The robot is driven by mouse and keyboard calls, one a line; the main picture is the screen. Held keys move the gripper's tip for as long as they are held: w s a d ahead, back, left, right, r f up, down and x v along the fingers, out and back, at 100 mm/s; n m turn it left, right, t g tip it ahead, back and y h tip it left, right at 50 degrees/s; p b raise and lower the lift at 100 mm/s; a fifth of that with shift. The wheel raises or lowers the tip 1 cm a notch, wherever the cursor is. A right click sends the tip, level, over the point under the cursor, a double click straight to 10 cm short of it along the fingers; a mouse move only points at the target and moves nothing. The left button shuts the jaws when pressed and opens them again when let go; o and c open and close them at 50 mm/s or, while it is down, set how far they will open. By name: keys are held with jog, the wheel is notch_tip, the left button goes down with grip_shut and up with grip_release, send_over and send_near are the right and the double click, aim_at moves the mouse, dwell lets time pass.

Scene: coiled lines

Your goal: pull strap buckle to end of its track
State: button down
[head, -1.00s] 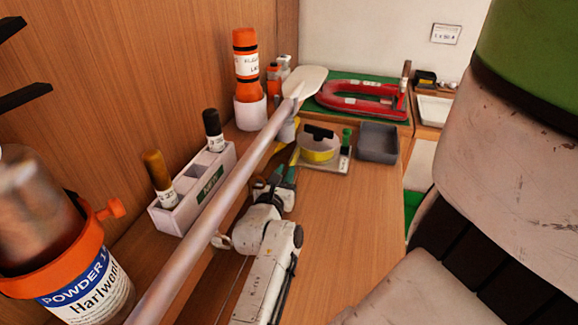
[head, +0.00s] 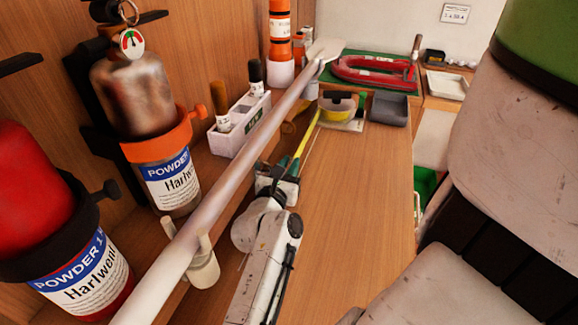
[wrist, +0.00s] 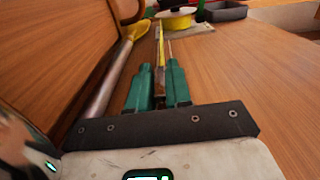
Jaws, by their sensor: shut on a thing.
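My gripper (head: 284,168) has green fingers and is low over the wooden bench top. In the wrist view its fingers (wrist: 159,88) are closed around a small dark piece at the near end of a yellow strap (wrist: 161,45); this appears to be the buckle, mostly hidden between the fingers. The strap (head: 307,138) runs taut from my gripper to a yellow and white reel (head: 338,112) on a pale plate (head: 353,126). A thin line (wrist: 169,48) runs beside the strap; I cannot tell whether it is the track.
A long pale paddle (head: 230,185) lies along the left, close beside my arm. Beyond it are a white bottle holder (head: 240,130) and a powder extinguisher (head: 170,180). A grey tray (head: 389,109) sits right of the reel. The bench's right side is clear.

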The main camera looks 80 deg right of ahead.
jog(key=c, duration=1.1)
grip_release()
jog(key=shift+a, duration=0.1)
jog(key=shift+w+a+f+b, duration=0.15)
jog(key=shift+a+b, duration=0.1)
jog(key=shift+b, duration=0.15)
jog(key=a+b, duration=0.5)
jog(key=shift+w+a+f, duration=0.1)
jog(key=shift+w+f, duration=0.1)
jog(key=shift+w, duration=0.05)
jog(key=a+b, duration=0.2)
jog(key=b, duration=0.1)
jog(key=shift+a+b, duration=0.2)
jog(key=shift+b, duration=0.15)
jog(key=shift+w+a+r, duration=0.15)
jog(key=shift+w+a, duration=0.05)
jog(key=shift+a, duration=0.15)
jog(key=shift+a+r+b, duration=0.2)
jog(key=shift+a+b, duration=0.5)
jog(key=shift+a, duration=0.2)
